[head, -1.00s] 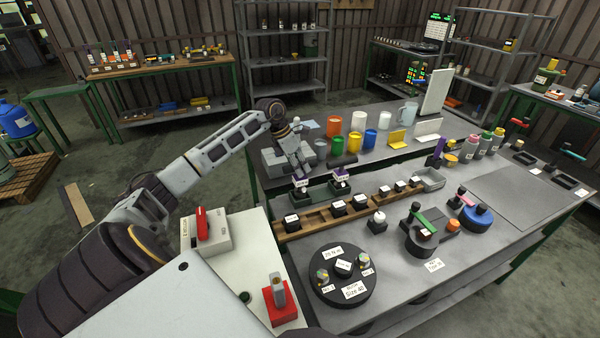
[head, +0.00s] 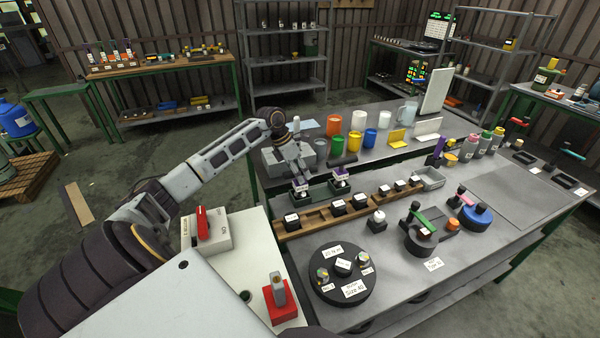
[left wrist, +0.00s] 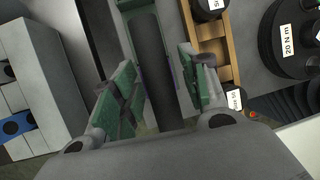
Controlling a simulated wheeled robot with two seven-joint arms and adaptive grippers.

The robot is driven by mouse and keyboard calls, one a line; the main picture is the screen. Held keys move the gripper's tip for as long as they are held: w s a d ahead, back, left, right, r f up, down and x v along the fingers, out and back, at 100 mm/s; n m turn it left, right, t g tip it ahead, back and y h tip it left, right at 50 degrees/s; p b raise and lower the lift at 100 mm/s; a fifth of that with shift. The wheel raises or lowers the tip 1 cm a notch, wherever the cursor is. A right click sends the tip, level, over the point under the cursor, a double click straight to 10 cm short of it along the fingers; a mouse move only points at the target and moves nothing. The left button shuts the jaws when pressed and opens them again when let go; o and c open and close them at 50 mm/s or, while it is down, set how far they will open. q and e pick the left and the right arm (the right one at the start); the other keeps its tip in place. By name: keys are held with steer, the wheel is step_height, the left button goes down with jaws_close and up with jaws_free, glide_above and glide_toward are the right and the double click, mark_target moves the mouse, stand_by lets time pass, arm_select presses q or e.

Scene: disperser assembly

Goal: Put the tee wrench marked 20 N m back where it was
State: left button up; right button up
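Two tools with purple-and-white labelled heads lie at the green cradles on the bench, a left one (head: 300,185) and a right one (head: 340,175). Their labels are too small to read, so I cannot tell which is marked 20 N m. My left gripper (head: 302,172) is over the left one. In the left wrist view a dark round handle (left wrist: 154,75) runs between the green-padded fingers, with visible gaps beside it, so the gripper looks open around it. The green cradle (left wrist: 127,5) shows beyond. My right gripper is out of view.
A wooden rack (head: 322,218) with black labelled blocks runs in front of the cradles. A black round stand (head: 322,290) carries a 20 N m label.

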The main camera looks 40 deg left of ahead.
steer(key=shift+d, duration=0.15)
arm_select(q)
steer(key=shift+r, duration=0.1)
steer(key=shift+v, duration=0.9)
steer(key=b+v, duration=0.1)
steer(key=v, duration=0.9)
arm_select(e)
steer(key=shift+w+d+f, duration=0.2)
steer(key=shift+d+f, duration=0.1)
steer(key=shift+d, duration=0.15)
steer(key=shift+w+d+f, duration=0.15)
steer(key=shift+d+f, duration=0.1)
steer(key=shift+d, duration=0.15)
arm_select(q)
steer(key=shift+s+a+r, duration=0.1)
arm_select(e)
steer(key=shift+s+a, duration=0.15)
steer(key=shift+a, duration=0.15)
